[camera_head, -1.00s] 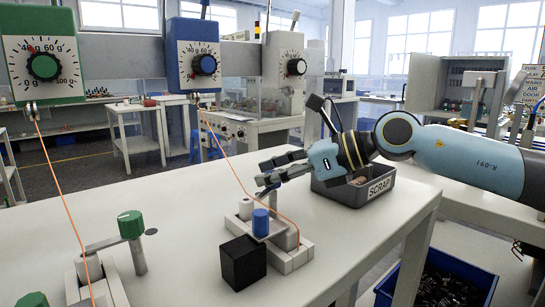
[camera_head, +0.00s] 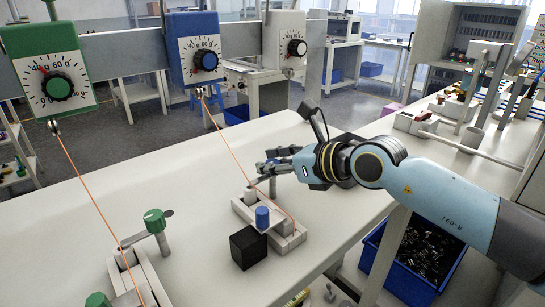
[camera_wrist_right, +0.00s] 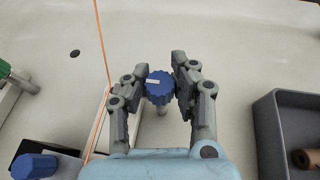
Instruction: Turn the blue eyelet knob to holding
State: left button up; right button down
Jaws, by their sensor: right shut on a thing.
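The blue eyelet knob (camera_wrist_right: 159,88), ribbed with a small white label on top, stands on a thin post and sits between the fingers of my right gripper (camera_wrist_right: 159,80) in the right wrist view. The gripper is shut on it. In the head view my right gripper (camera_head: 268,170) is at the post behind the blue unit, and its fingers hide most of the knob. A second blue knob (camera_head: 262,217) stands nearer on the light base (camera_head: 290,243); it also shows in the right wrist view (camera_wrist_right: 35,167). An orange wire runs down to this base. My left gripper is not in view.
A black block (camera_head: 248,247) stands beside the base. A green knob (camera_head: 155,220) on a post is to the left. Blue (camera_head: 192,50) and green (camera_head: 48,70) dial boxes hang behind. A grey bin (camera_wrist_right: 268,115) is right of the gripper.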

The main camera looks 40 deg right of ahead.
jog(key=shift+f, duration=0.1)
jog(key=c, duration=1)
grip_release()
jog(key=v, duration=0.7)
jog(key=shift+s+r, duration=0.2)
